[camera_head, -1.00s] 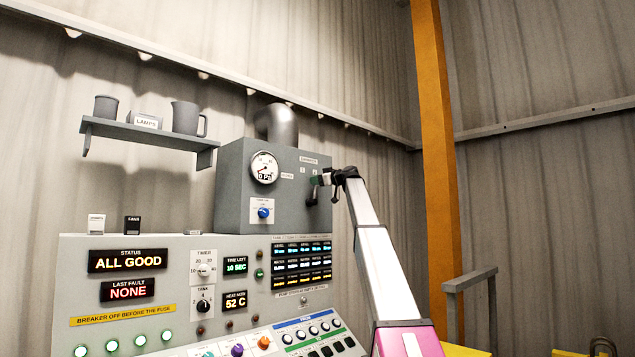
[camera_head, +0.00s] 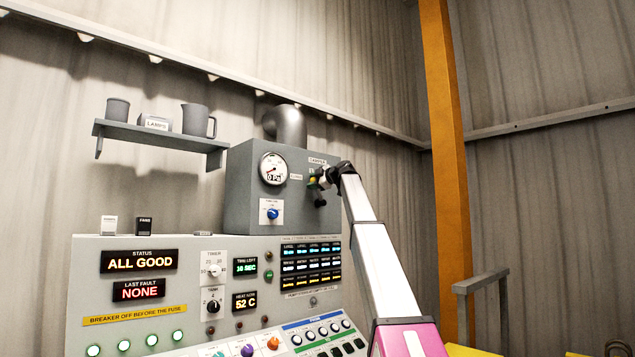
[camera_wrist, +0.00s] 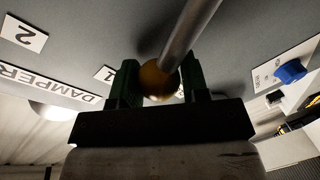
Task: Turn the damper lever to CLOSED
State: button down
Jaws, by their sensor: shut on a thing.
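The damper lever is a metal rod (camera_wrist: 190,27) with an orange-yellow ball knob (camera_wrist: 157,80), on the front of the grey box (camera_head: 247,200). My gripper (camera_wrist: 160,82) has its dark green fingers on either side of the knob and is shut on it. The rod runs from the knob to the upper right in the wrist view. In the head view my gripper (camera_head: 319,182) is at the box's right side and hides most of the lever. A DAMPER label (camera_wrist: 48,82) and a plate marked 2 (camera_wrist: 24,34) show in the wrist view.
A round gauge (camera_head: 273,169) and a blue knob (camera_head: 272,213) are left of the lever on the box. Below is a sloped control panel (camera_head: 120,240) with displays and knobs. An orange post (camera_head: 445,140) stands at right.

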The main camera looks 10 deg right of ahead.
jog(key=shift+s+a+f+n+h, duration=0.3)
jog(key=shift+a+f+n, duration=0.15)
jog(key=shift+n, duration=0.25)
jog(key=shift+s+a+f+n+h, duration=0.3)
jog(key=shift+a+f+n, duration=0.15)
jog(key=shift+n, duration=0.25)
jog(key=c, duration=0.9)
grip_release()
jog(key=shift+c, duration=0.2)
jog(key=shift+s, duration=0.1)
jog(key=v, duration=1)
jog(key=shift+s+d, duration=0.25)
jog(key=shift+d, duration=0.05)
jog(key=shift+f, duration=0.15)
